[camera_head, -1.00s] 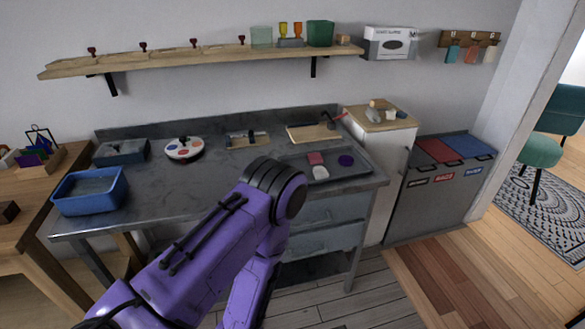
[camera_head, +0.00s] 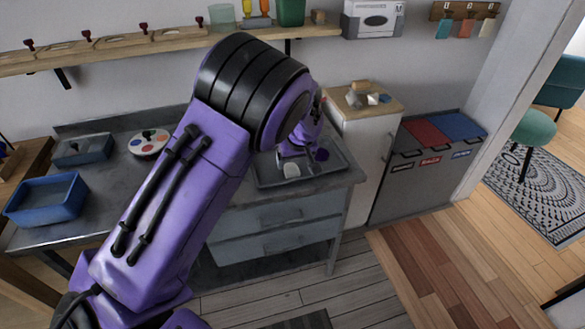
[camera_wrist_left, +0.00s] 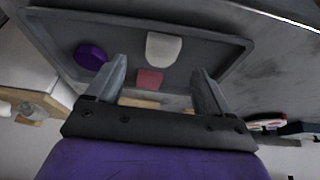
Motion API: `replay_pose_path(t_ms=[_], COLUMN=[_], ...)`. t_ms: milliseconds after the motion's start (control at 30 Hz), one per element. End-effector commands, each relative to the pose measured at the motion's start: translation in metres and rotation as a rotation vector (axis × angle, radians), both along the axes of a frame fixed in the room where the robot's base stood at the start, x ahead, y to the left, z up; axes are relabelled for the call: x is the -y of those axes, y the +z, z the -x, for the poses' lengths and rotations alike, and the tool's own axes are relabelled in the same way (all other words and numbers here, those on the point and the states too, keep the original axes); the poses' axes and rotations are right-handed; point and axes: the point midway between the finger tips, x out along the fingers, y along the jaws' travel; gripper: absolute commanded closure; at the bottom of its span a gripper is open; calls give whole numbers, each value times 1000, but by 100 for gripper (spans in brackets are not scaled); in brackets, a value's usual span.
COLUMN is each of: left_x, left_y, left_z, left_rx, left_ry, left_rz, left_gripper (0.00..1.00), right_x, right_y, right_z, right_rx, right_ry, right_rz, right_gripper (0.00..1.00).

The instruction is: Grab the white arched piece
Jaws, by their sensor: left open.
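The white arched piece (camera_head: 291,170) lies in the grey tray (camera_head: 335,177) at the right end of the metal counter. In the left wrist view the white arched piece (camera_wrist_left: 163,48) shows ahead of the fingers, apart from them. A pink piece (camera_wrist_left: 149,79) lies between the white piece and the gripper in that view, and a purple piece (camera_wrist_left: 91,56) lies to the left. My left gripper (camera_wrist_left: 158,68) is open and empty above the tray. In the head view it is small and partly hidden behind my forearm. My right gripper is not in view.
A white cabinet (camera_head: 362,145) with small objects on top stands right of the tray. A wall shelf (camera_head: 130,45) runs above. My arm hides the counter's middle.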

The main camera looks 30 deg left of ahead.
Motion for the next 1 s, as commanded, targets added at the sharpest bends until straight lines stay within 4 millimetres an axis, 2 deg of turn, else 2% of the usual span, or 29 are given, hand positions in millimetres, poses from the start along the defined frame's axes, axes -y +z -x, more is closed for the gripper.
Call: replay_pose_path(t_ms=[233,500,533,700,733,1000], left_x=[-18,-20,-20,-20,-19,-19], left_y=[-41,-50,-50,-49,-49,-48], left_z=[-11,-13,-13,-13,-13,-13], left_rx=[-9,-9,-9,-8,-9,-9], left_ry=[-1,-2,-2,-2,-2,-3], left_rz=[0,0,0,0,0,0], left_gripper=[19,19,22,78,82,82], right_x=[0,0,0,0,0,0], right_y=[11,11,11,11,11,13], right_z=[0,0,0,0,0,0], right_rx=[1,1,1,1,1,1], right_ry=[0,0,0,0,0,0], right_rz=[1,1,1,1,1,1], right_gripper=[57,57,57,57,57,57])
